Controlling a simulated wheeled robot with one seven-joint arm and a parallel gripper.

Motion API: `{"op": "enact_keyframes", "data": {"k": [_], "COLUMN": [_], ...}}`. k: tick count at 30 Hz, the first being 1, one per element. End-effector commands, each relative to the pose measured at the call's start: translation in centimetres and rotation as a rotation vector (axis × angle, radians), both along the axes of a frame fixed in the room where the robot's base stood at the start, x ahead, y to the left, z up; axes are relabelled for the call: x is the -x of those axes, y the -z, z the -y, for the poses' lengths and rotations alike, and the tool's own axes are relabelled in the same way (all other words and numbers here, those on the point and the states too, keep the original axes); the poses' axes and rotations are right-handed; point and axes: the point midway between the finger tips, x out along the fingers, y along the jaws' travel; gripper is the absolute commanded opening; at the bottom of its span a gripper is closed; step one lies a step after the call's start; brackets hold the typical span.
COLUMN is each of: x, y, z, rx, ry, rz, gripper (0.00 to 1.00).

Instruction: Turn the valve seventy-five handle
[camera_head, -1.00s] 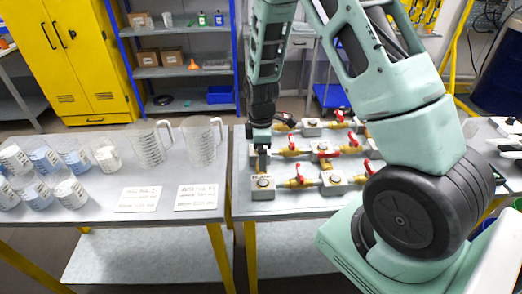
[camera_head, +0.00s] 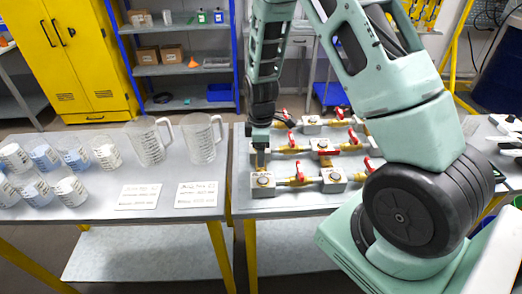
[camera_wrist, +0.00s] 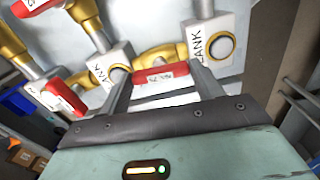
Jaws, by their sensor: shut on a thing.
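In the wrist view, my gripper (camera_wrist: 160,78) has its two fingers on either side of a red valve handle (camera_wrist: 158,75). The handle carries a white label with small upside-down writing, which I cannot read surely as seventy-five. In the head view, my gripper (camera_head: 262,146) points down at the left end of the pipe rows, and the held handle is hidden there.
Other red handles stand close by, at the front row (camera_head: 299,172) and middle row (camera_head: 292,141). Glass jugs (camera_head: 150,142), several beakers (camera_head: 73,190) and two sign cards (camera_head: 138,196) are on the left table. A gap separates the two tables.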

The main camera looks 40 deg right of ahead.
Motion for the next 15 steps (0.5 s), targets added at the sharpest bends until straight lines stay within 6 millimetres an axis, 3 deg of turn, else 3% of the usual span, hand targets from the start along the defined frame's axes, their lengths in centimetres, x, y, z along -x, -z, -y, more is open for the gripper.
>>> {"op": "enact_keyframes", "data": {"k": [15], "x": [-0.09], "y": [0.01], "z": [-0.05], "rx": [-0.001], "ry": [0.431], "rz": [0.002], "gripper": [0.43]}}
